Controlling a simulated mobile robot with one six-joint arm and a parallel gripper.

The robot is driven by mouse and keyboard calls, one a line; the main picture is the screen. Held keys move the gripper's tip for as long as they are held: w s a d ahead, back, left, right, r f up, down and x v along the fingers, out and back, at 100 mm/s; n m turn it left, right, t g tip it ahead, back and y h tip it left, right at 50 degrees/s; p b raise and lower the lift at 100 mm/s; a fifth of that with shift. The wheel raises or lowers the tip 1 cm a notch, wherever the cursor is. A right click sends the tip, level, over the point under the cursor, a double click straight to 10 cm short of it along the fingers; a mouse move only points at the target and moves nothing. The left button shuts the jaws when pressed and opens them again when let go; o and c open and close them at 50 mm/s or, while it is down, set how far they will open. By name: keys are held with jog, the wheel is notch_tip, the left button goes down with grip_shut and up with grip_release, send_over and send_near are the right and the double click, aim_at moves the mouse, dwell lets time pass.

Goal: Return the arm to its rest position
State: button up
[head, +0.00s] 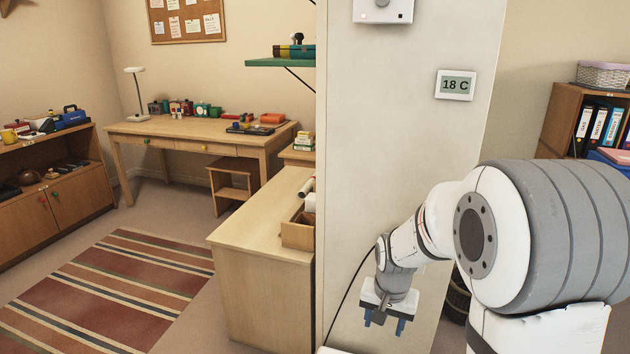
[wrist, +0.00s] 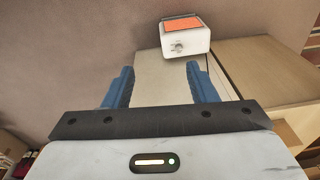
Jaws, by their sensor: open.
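My gripper (head: 386,322) hangs low in front of the pale wall section in the head view, with its blue fingers pointing down. In the wrist view my gripper (wrist: 163,85) shows two blue fingers spread apart with nothing between them. My white and grey arm (head: 430,220) reaches in from the right and bends down to the gripper. Past the fingertips in the wrist view is a white box-shaped device (wrist: 184,43) with an orange panel and a knob. It is apart from the fingers.
A wall pillar (head: 400,120) with a thermostat (head: 455,85) stands close behind the arm. A wooden cabinet (head: 265,300) is left of it. A desk (head: 195,130) is at the back, a low shelf (head: 50,210) at the left, a bookcase (head: 558,115) at the right. The striped rug (head: 110,290) is clear.

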jog(key=s+r+n+t+p, duration=0.1)
jog(key=s+r+n+p, duration=0.3)
jog(key=s+r+p, duration=0.7)
jog(key=s+r, duration=0.7)
jog(key=r, duration=0.5)
jog(key=shift+s+r, duration=0.15)
jog(key=shift+s, duration=0.25)
